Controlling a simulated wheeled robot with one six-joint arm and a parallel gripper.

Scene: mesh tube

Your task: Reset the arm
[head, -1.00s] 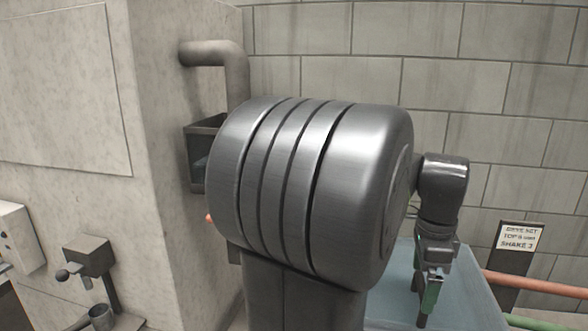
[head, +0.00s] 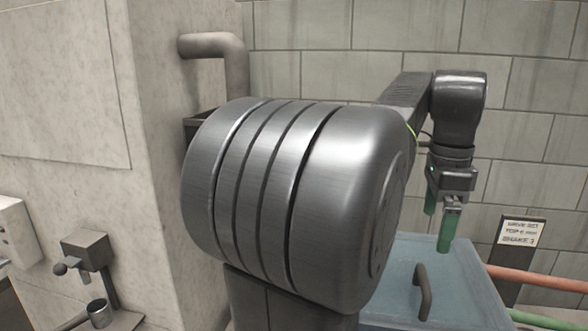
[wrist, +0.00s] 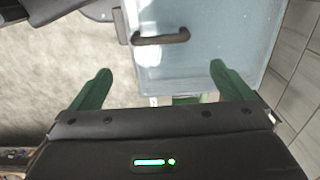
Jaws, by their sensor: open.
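My gripper (head: 437,222) hangs at the right in the head view, pointing down, with its green fingers above the blue-grey lidded box. In the wrist view my gripper (wrist: 160,80) has its two green fingers spread wide apart with nothing between them. My arm's large dark joint fills the middle of the head view and hides part of the box and what lies behind it.
The blue-grey box (head: 465,285) has a dark bar handle (head: 423,292) on top. It also shows in the wrist view (wrist: 220,40). A sign (head: 521,233) and red pipe (head: 540,281) stand at right. A machine with a metal cup (head: 99,313) is at lower left.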

